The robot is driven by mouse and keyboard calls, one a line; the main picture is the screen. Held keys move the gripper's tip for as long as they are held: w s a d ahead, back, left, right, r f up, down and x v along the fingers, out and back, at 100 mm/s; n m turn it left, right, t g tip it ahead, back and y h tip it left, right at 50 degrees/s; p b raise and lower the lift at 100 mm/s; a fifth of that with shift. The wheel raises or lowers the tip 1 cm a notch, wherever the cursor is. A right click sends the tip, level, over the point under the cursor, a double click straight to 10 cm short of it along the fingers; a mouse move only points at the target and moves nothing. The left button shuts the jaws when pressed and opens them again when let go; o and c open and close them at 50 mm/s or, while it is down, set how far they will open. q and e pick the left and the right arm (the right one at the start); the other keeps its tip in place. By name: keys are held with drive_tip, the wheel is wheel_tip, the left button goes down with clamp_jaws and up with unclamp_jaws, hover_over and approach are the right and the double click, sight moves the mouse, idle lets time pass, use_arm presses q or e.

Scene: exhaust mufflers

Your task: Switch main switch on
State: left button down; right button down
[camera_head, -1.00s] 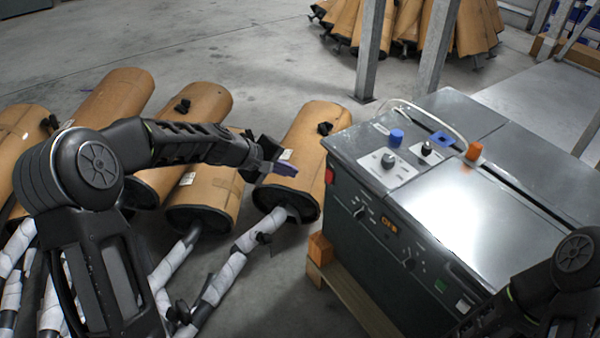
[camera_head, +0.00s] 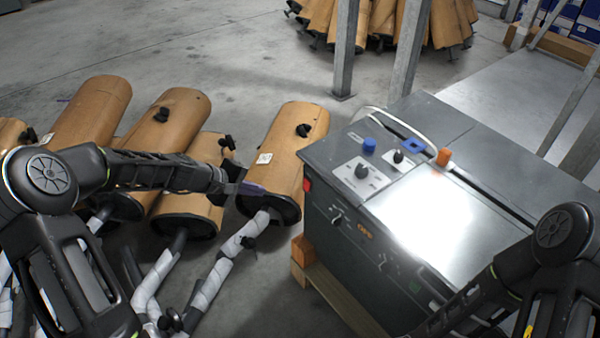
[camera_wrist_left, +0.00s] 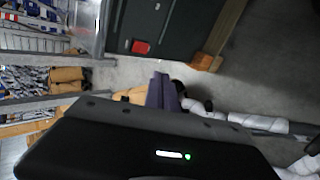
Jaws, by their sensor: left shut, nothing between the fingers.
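A dark grey machine cabinet (camera_head: 335,255) with a shiny metal top stands right of centre in the head view. A red part (camera_head: 307,185) sits near the cabinet's left edge and also shows in the left wrist view (camera_wrist_left: 140,47). Which control is the main switch, I cannot tell. My left gripper (camera_head: 252,189), with purple fingers (camera_wrist_left: 163,92), is shut and empty, left of the cabinet and apart from it. My right gripper is not visible; only its arm shows at lower right.
Several brown mufflers (camera_head: 290,145) with wrapped pipes (camera_head: 225,265) lie left of the cabinet, close by my left arm. The cabinet stands on a wooden pallet (camera_head: 340,295). Metal posts (camera_head: 345,50) rise behind. Grey floor (camera_head: 200,50) is free at the back left.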

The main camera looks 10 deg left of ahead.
sight(306, 184)
use_arm(q)
drive_tip(key=shift+w+d+m+b, duration=0.15)
drive_tip(key=shift+w+d+m, duration=0.2)
drive_tip(key=shift+d, duration=0.2)
drive_tip(key=shift+w+d+m+b, duration=0.2)
drive_tip(key=shift+d+m, duration=0.15)
drive_tip(key=shift+d, duration=0.15)
drive_tip(key=w+r+x, duration=0.1)
drive_tip(key=x, duration=1.2)
drive_tip(key=shift+w+d+r, duration=0.35)
drive_tip(key=shift+d+r, duration=0.05)
